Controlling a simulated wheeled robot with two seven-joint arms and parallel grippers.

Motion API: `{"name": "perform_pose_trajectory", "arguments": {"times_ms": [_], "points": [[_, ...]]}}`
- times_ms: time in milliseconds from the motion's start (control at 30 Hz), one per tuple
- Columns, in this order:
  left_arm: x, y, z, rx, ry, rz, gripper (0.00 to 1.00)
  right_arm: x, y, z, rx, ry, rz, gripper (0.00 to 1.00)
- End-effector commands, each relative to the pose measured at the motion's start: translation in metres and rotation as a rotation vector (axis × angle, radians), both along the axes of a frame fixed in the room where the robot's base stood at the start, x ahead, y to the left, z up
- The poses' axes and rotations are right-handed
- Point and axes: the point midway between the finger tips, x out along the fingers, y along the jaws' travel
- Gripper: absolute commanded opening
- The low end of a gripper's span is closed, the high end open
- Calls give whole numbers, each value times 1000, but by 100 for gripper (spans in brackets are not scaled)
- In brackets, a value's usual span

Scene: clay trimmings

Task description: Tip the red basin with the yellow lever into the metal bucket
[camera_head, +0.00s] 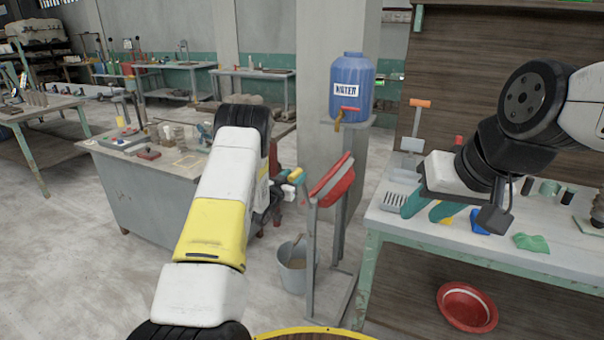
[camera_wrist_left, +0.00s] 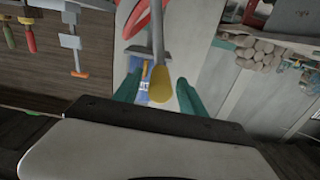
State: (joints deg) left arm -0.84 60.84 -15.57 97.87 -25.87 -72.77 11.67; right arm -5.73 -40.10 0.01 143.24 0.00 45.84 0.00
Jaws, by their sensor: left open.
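The red basin (camera_head: 333,182) hangs tilted on a grey stand, and part of its red rim (camera_wrist_left: 146,18) shows at the top of the left wrist view. The yellow lever (camera_head: 296,174) sticks out to the left of the basin. The grey metal bucket (camera_head: 297,268) stands on the floor below. My left gripper (camera_head: 284,190) is beside the lever, partly hidden by its own arm. In the left wrist view its teal fingers (camera_wrist_left: 159,76) are open, with the lever's yellow end (camera_wrist_left: 159,86) between them; contact cannot be told. My right gripper (camera_head: 430,207) is open over the workbench.
A blue water container (camera_head: 347,88) stands on a shelf behind the basin. The workbench (camera_head: 500,252) at right holds several tools and a green cloth (camera_head: 531,242). Another red basin (camera_head: 467,307) lies below it. A grey cabinet (camera_head: 150,200) stands left.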

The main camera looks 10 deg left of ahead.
Motion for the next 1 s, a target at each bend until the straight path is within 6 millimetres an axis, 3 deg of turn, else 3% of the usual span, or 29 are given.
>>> {"name": "perform_pose_trajectory", "arguments": {"times_ms": [133,400,467,667,1000], "points": [[11,-4,0,1,0,0,49,0,0,0,0,0,0,36],[13,-4,0,-1,1,0,49,0,0,0,0,0,0,36],[13,-4,0,-1,1,0,41,0,0,0,0,0,0,36],[13,-4,0,-1,0,0,2,0,0,0,0,0,0,36],[13,-4,0,-1,0,0,0,0,0,0,0,0,0,36]]}}
